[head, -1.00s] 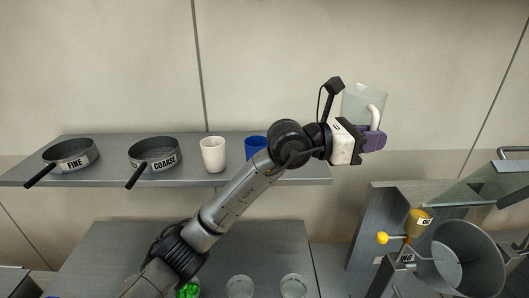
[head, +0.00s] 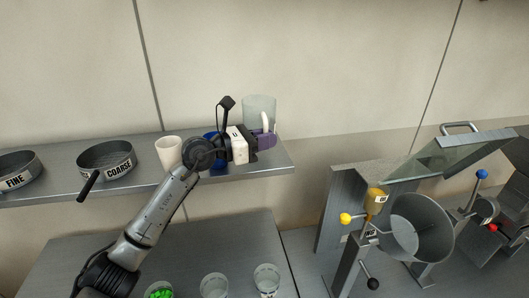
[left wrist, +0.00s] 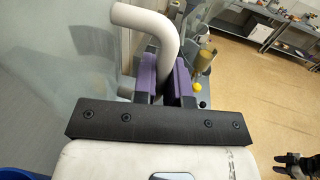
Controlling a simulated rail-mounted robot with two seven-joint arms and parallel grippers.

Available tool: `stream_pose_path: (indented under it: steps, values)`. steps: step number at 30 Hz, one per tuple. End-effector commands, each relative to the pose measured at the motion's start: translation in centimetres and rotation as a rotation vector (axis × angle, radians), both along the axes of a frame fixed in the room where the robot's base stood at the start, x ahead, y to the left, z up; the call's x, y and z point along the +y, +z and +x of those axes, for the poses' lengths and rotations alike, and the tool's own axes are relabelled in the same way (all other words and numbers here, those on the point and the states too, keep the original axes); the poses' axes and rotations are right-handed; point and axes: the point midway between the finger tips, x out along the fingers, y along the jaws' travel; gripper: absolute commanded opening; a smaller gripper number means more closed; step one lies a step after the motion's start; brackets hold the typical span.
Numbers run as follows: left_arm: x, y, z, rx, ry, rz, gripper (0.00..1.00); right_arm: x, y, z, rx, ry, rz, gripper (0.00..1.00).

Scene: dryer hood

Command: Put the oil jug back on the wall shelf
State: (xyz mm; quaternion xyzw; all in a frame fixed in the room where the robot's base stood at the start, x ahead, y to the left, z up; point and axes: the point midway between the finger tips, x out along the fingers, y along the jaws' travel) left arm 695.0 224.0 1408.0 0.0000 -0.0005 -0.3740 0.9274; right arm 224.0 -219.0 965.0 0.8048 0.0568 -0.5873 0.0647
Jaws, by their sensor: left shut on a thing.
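The oil jug (head: 259,108) is a translucent, pale vessel with a white handle (head: 265,122). In the head view it is at the right end of the grey wall shelf (head: 272,161). My left gripper (head: 266,140), with purple fingers, is shut on the handle. The left wrist view shows the bent white handle (left wrist: 150,22) between the purple fingers (left wrist: 162,78) and the clear jug wall (left wrist: 85,70) to the left. The jug's base is hidden behind the gripper, so I cannot tell if it touches the shelf. A small dark part at the lower right of the wrist view may be my right gripper (left wrist: 297,163).
On the shelf are pans marked FINE (head: 17,176) and COARSE (head: 107,160), a white cup (head: 168,152) and a partly hidden blue cup (head: 212,136). A machine with a grey drum (head: 420,230) and glass hood (head: 440,158) stands right. Clear cups (head: 214,286) stand below.

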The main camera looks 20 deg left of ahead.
Motion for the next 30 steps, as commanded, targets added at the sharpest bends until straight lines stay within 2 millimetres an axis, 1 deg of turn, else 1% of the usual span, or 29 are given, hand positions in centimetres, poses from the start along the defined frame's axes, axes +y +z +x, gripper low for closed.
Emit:
stream_pose_path:
  steps: [5, 7, 13, 15, 23, 28, 29, 30]
  values:
    - [0.3, -0.5, 0.1, 0.000, 0.000, 0.000, 0.00, 0.2, 0.1, 0.1, -0.001, -0.003, 0.006, 0.43]
    - [0.3, -1.0, 0.1, 0.001, 0.000, 0.000, 0.00, 0.2, 0.1, 0.1, -0.002, -0.004, 0.007, 0.43]
    - [0.3, -3.5, 0.1, 0.003, 0.000, 0.000, 0.00, 0.3, 0.4, 0.1, -0.003, -0.005, 0.010, 0.43]
    - [0.3, -4.0, 0.0, 0.001, 0.000, 0.000, 0.00, 0.3, 0.4, 0.1, -0.003, -0.005, 0.010, 0.43]
    - [0.3, -4.2, 0.0, -0.001, 0.001, 0.000, 0.00, 0.2, 0.4, 0.1, -0.003, -0.004, 0.007, 0.43]
    - [0.3, -4.7, 0.1, -0.001, 0.001, 0.001, 0.00, 0.1, 0.0, 0.1, -0.003, -0.001, 0.002, 0.43]
    - [0.3, -4.6, 0.1, 0.000, 0.001, 0.000, 0.16, 0.0, 0.2, 0.1, -0.003, 0.000, 0.001, 0.43]
    - [0.3, -4.5, 0.1, 0.000, 0.000, 0.000, 0.19, 0.0, 0.2, 0.1, -0.002, 0.001, 0.000, 0.43]
